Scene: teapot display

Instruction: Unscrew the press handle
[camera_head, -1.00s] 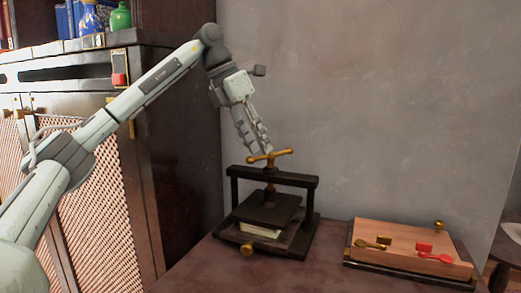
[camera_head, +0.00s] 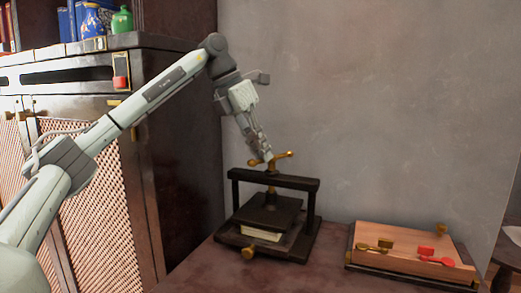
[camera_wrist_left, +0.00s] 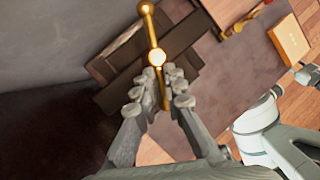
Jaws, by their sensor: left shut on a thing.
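The brass press handle (camera_head: 284,155) is a T-shaped bar on top of a dark book press (camera_head: 240,174). The press stands on the table, with a pale book (camera_head: 262,235) under its plate. My left gripper (camera_head: 266,157) reaches down from above and is shut on the handle's bar. In the left wrist view the handle (camera_wrist_left: 150,28) runs between the fingers of my left gripper (camera_wrist_left: 158,88), with its round hub just ahead of the fingertips. The fingers hide part of the bar.
A wooden box (camera_head: 400,250) with a brass and a red spoon-like piece lies right of the press. A dark cabinet (camera_head: 150,170) stands close on the left, with a green vase (camera_head: 122,20) on top. The grey wall (camera_head: 370,100) is behind. Bare table lies in front.

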